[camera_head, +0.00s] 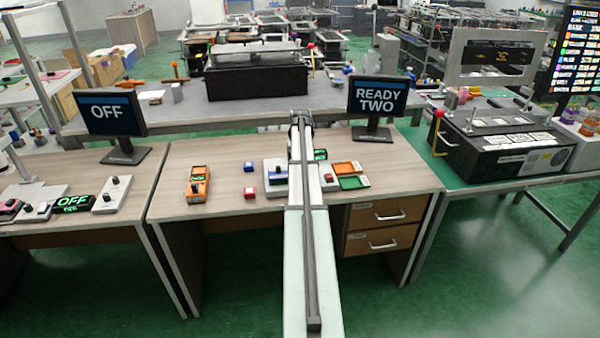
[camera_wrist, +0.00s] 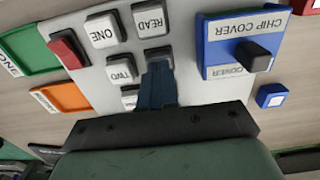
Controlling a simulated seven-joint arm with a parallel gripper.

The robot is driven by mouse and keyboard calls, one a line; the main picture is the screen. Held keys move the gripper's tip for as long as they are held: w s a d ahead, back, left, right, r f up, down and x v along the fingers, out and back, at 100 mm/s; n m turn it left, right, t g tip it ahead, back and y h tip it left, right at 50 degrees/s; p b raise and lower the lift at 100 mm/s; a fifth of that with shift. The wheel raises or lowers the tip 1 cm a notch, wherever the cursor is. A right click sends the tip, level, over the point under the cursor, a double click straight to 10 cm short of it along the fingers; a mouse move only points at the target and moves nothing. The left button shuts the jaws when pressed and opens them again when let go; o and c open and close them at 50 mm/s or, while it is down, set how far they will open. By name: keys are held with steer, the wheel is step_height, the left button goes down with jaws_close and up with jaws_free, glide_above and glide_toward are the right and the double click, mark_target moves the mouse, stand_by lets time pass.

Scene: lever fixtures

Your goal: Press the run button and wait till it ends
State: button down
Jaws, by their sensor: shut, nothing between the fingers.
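The grey control panel (camera_wrist: 195,85) fills the middle of the wrist view. It carries light buttons, including the READ button (camera_wrist: 149,20), the ONE button (camera_wrist: 102,29) and the TWO button (camera_wrist: 121,69). My gripper (camera_wrist: 158,70) is shut and empty, its fingertips at a button (camera_wrist: 157,53) between READ and the wrist. I cannot tell whether they touch it, and its label is not readable. No button reads RUN in view. A red button (camera_wrist: 68,48) sits at the panel's left. The right monitor (camera_head: 378,98) shows READY TWO.
A blue CHIP COVER block (camera_wrist: 222,60) with a dark knob stands right of my fingers, and a small blue block (camera_wrist: 272,95) lies beyond. Green (camera_wrist: 28,45) and orange (camera_wrist: 62,98) trays lie left. The left monitor (camera_head: 108,114) shows OFF. An orange device (camera_head: 198,185) lies left on the table.

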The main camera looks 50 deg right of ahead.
step_height(320, 180, up, 8)
stand_by(1.3)
stand_by(0.4)
